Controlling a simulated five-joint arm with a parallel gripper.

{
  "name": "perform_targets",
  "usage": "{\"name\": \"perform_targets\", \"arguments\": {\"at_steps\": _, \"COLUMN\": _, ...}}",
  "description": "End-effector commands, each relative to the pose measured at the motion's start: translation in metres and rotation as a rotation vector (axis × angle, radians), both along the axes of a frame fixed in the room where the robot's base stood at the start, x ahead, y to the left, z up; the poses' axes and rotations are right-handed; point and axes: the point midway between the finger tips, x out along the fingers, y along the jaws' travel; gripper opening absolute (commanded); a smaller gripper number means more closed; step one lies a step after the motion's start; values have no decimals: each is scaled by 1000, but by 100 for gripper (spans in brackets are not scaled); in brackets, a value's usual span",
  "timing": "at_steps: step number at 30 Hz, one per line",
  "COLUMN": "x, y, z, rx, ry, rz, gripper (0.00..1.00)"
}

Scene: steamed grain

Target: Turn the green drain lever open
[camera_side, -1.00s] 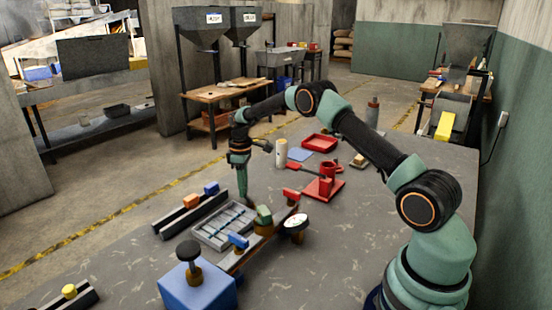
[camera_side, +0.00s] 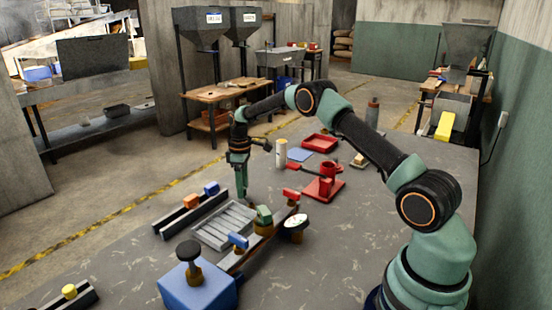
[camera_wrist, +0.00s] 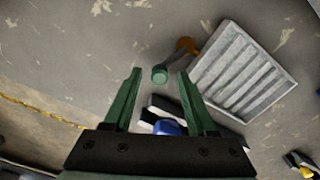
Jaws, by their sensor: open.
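A green knob-like lever end (camera_wrist: 160,74) shows in the wrist view, with a brown fitting beside it, at one end of the grey slatted tray (camera_wrist: 193,78). My gripper (camera_wrist: 159,76) is open, its two fingers on either side of the green end; I cannot tell whether they touch it. In the side view my gripper (camera_side: 243,197) points down at the far end of the tray (camera_side: 205,238), hiding what lies behind it. A green-topped brass fitting (camera_side: 263,214) stands at the tray's right; I cannot tell whether it is the same lever.
A blue-handled fitting (camera_side: 238,240), a gauge (camera_side: 296,224) and a blue box (camera_side: 198,292) stand nearby. A red stand (camera_side: 325,188) is to the right.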

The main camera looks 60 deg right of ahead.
Motion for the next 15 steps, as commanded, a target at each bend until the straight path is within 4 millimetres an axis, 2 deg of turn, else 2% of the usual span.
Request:
{"name": "perform_targets", "arguments": {"at_steps": 5, "x": 1, "y": 0, "z": 26, "rx": -1, "ry": -5, "rz": 0, "gripper": 57}}
{"name": "perform_targets", "arguments": {"at_steps": 15, "x": 1, "y": 0, "z": 92, "rx": -1, "ry": -5, "rz": 1, "gripper": 57}}
